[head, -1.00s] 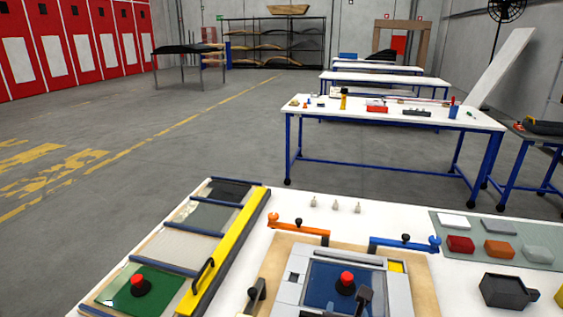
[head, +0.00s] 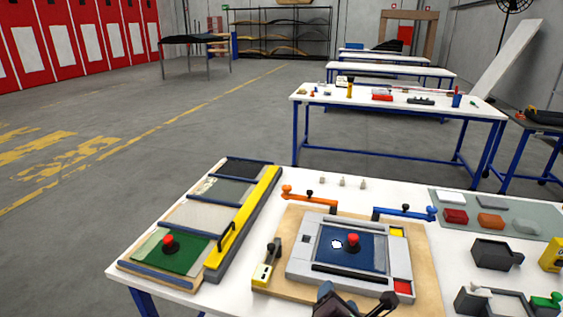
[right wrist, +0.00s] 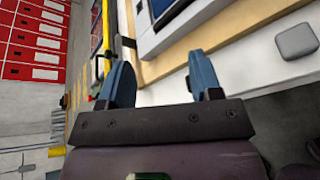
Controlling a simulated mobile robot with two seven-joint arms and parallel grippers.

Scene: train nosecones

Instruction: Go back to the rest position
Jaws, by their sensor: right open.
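My right gripper (right wrist: 162,75) is open in the right wrist view, with its two blue fingers well apart and nothing between them. A dark gripper, which I take to be the same one, shows at the bottom middle of the head view (head: 356,296), at the front of the grey fixture (head: 300,262). The fixture has a blue panel (head: 375,248) with a red knob (head: 353,243) and a small white patch on it. Whether the gripper touches the fixture I cannot tell. My left gripper is in neither view.
The fixture lies on a wooden board (head: 430,290) on the white table (head: 240,290). An orange clamp (head: 308,195) and a blue clamp (head: 405,212) stand behind it. A panel rack with a yellow bar (head: 245,222) lies left; dark boxes (head: 490,254) stand right.

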